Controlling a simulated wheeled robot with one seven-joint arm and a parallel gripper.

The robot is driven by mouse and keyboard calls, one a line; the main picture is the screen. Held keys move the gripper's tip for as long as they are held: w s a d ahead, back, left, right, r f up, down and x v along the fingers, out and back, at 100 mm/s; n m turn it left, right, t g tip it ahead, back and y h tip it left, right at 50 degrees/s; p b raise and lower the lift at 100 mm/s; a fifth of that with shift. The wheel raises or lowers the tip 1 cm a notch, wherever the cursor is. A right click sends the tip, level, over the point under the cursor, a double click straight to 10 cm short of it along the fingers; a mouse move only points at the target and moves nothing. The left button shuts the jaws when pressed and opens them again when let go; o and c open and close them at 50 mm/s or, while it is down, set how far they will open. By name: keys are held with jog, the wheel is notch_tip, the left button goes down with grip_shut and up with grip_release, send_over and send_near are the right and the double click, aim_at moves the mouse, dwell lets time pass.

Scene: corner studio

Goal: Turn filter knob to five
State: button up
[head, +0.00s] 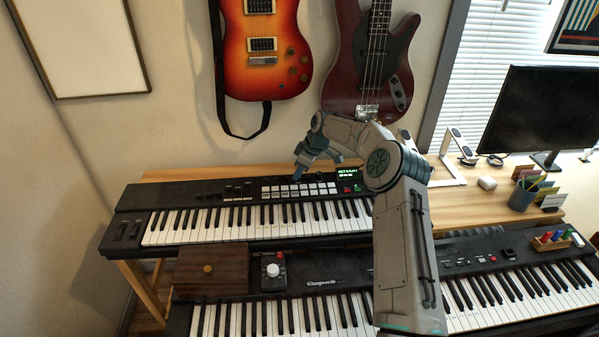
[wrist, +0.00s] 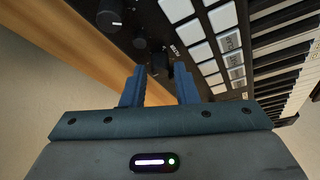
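The upper black keyboard (head: 140,198) stands on a wooden desk, with pads, a green-lit display (head: 347,171) and small controls on its top panel. In the wrist view a dark round knob (wrist: 158,62) sits just past and between the two blue fingertips. My gripper (wrist: 159,72) is open around an empty gap, tips close to this knob; I cannot tell if they touch it. In the head view my gripper (head: 299,172) points down at the panel and hides the knob. The knob's scale and setting are unreadable.
Two more black knobs, a nearer one (wrist: 139,43) and a larger one (wrist: 110,15), line the panel's edge. White pads (wrist: 190,32) lie to their right. A lower keyboard (head: 480,262), wooden box (head: 212,270), two wall guitars (head: 262,45) and a monitor (head: 540,108) surround the area.

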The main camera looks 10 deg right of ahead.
jog(key=b+v, duration=0.1)
jog(key=v, duration=1.2)
jog(key=shift+b, duration=0.3)
jog(key=shift+r, duration=0.1)
jog(key=s+a+r+m+h, duration=0.2)
jog(key=s+r, duration=0.2)
jog(key=s, duration=0.6)
jog(key=s+a+r+m+h, duration=0.15)
jog(key=s+r, duration=0.25)
jog(key=s, duration=0.6)
jog(key=s+d+f+m, duration=0.1)
jog(key=s+d+m, duration=0.1)
jog(key=s, duration=0.7)
jog(key=s+d+f+m, duration=0.1)
jog(key=s+m, duration=0.3)
jog(key=s, duration=0.4)
jog(key=s+d+f+m+t, duration=0.1)
jog(key=s+d+f+m, duration=0.1)
jog(key=s, duration=0.7)
jog(key=shift+s+d+m, duration=0.3)
jog(key=shift+m, duration=0.25)
jog(key=shift+h, duration=0.25)
